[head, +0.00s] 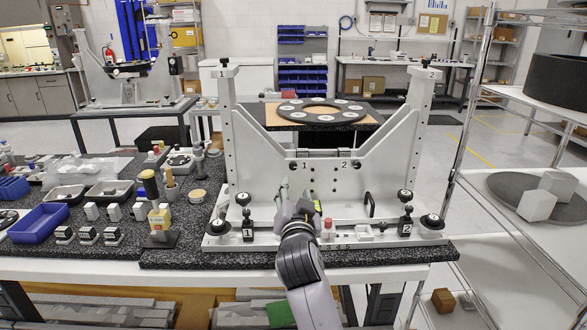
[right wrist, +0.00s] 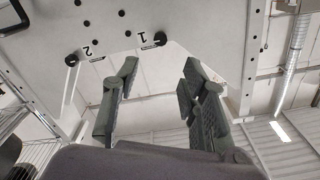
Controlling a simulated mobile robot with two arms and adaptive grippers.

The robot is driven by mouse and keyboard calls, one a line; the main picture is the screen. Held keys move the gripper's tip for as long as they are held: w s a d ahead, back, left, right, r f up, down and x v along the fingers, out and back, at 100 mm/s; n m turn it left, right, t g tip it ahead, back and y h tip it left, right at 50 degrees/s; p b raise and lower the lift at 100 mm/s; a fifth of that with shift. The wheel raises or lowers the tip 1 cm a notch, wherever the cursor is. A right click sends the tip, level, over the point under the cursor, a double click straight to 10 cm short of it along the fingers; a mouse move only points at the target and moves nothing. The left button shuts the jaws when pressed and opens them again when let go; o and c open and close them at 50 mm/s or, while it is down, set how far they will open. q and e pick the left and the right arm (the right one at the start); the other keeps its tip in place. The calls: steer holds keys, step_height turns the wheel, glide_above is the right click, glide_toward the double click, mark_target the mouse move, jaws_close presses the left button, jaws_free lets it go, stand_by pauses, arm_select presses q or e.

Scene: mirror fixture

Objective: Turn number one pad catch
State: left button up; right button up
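The mirror fixture (head: 325,185) is a grey frame with a flat front plate. A small black knob (head: 293,166) sits beside a printed 1 on the plate; I take it as the number one pad catch. It also shows in the right wrist view (right wrist: 160,39). A matching black knob (head: 356,164) sits beside the printed 2. My right gripper (head: 297,190) is in front of the plate, below the number one knob. In the right wrist view, its fingers (right wrist: 160,68) are apart with nothing between them, and the knob is beyond their tips, not touched. My left gripper is out of view.
Black clamps with round knobs, marked 1 (head: 247,228) and 2 (head: 406,222), stand on the fixture's base at either side. A red-topped part (head: 327,228) is close to the right of my arm. The dark bench (head: 120,225) at left is crowded with parts.

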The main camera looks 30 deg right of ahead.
mark_target(293, 168)
steer(key=p+x, duration=0.1)
steer(key=x, duration=1)
steer(key=shift+w+d+p, duration=0.1)
steer(key=shift+w+p, duration=0.25)
steer(key=shift+p, duration=0.05)
jaws_close()
